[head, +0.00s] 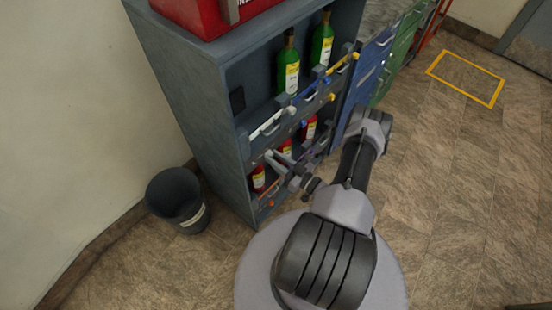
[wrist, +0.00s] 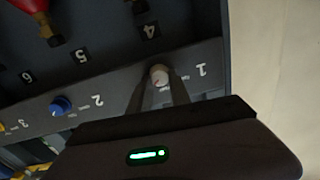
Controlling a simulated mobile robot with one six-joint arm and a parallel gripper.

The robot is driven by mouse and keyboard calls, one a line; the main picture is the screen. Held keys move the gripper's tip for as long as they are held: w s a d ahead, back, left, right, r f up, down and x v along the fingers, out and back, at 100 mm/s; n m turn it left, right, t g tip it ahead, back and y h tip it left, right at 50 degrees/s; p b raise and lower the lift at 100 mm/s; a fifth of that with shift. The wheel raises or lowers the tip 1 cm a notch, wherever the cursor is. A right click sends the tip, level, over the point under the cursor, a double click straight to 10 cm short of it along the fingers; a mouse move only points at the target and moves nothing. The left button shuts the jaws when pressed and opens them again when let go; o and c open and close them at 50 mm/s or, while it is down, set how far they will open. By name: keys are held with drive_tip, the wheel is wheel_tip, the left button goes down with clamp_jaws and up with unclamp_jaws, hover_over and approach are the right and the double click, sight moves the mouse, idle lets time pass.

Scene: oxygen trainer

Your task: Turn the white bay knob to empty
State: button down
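The white bay knob (wrist: 159,76) is on the grey panel beside the number 1 in the wrist view, which shows the panel upside down. It has a small reddish mark on its face. Small print beside it is too blurred to read. My gripper (wrist: 160,88) has its two dark fingers apart, one on each side of the knob. I cannot tell whether they touch it. In the head view my gripper (head: 274,160) is at the near left end of the panel below the upper shelf, and hides most of the knob there.
A blue knob (wrist: 61,105) sits by number 2, with a yellow knob (wrist: 3,127) beyond it. Green bottles (head: 289,65) stand on the upper shelf, red bottles (head: 259,178) on the lower. A dark bin (head: 178,198) stands left of the cabinet. Floor to the right is clear.

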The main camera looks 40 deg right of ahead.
idle(0.3)
drive_tip(key=shift+a+f+n+h+b, duration=0.1)
drive_tip(key=shift+n+h+b, duration=0.35)
drive_tip(key=shift+n, duration=5.35)
drive_tip(key=shift+a+n+h+b, duration=0.15)
drive_tip(key=shift+n+b, duration=0.6)
drive_tip(key=shift+n, duration=5.05)
drive_tip(key=c, duration=1.2)
unclamp_jaws()
